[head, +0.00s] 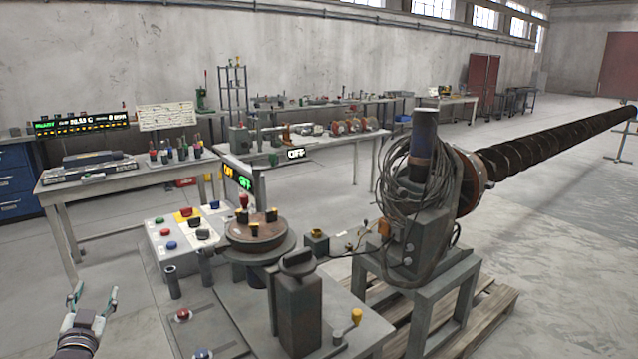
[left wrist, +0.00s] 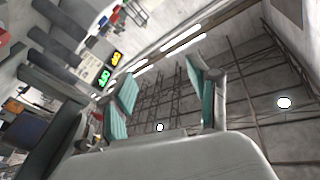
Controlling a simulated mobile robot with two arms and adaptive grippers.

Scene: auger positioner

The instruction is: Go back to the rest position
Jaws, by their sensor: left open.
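My left gripper (head: 92,300) is at the lower left of the head view. Its two teal-padded fingers point up and stand apart with nothing between them. It is to the left of the control station and touches nothing. In the left wrist view the same gripper (left wrist: 165,92) is open and empty, with the ceiling beams and lamps behind it. My right gripper does not show in either view.
A control box (head: 180,235) with coloured buttons and a round turntable (head: 258,232) stand right of my left gripper. A motor unit (head: 415,210) drives a long auger (head: 560,140). A workbench (head: 100,187) stands behind. Floor around my left gripper is clear.

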